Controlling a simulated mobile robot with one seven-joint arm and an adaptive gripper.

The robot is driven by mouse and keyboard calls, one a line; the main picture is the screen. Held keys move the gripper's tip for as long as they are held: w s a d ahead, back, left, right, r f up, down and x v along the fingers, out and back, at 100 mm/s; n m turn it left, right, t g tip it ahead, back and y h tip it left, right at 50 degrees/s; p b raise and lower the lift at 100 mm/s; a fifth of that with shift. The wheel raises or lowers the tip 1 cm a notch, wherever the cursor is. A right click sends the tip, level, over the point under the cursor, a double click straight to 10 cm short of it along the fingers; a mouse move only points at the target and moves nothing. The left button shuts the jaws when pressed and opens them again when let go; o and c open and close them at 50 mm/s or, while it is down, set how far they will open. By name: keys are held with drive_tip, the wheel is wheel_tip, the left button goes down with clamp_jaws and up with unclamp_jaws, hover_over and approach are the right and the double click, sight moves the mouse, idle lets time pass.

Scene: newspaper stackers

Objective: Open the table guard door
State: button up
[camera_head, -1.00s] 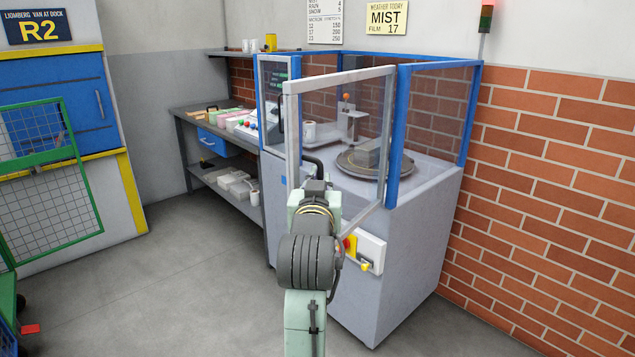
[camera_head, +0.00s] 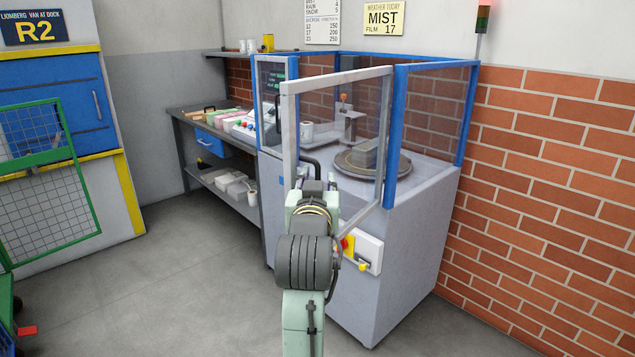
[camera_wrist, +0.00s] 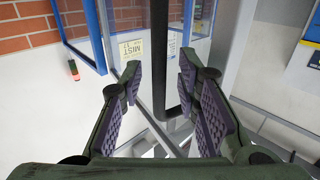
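The guard door (camera_head: 289,130), a clear panel in a grey frame, stands swung outward from the blue-framed guard on the machine table (camera_head: 400,270). Its right side is by the blue front post. The dark bar handle (camera_wrist: 160,45) is at the door's free left side; part of it shows in the head view (camera_head: 313,166). My gripper (camera_wrist: 161,72) is at this handle. In the wrist view its fingers are apart, with the bar between them and gaps visible at the fingertips. In the head view my arm hides the fingers.
A switch box (camera_head: 365,250) is on the cabinet front. A workbench (camera_head: 180,122) stands to the left, a brick wall (camera_head: 550,200) to the right.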

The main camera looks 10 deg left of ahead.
drive_tip(key=s+d, duration=0.1)
drive_tip(key=s, duration=0.6)
drive_tip(key=shift+s+d, duration=0.15)
drive_tip(key=shift+s, duration=0.05)
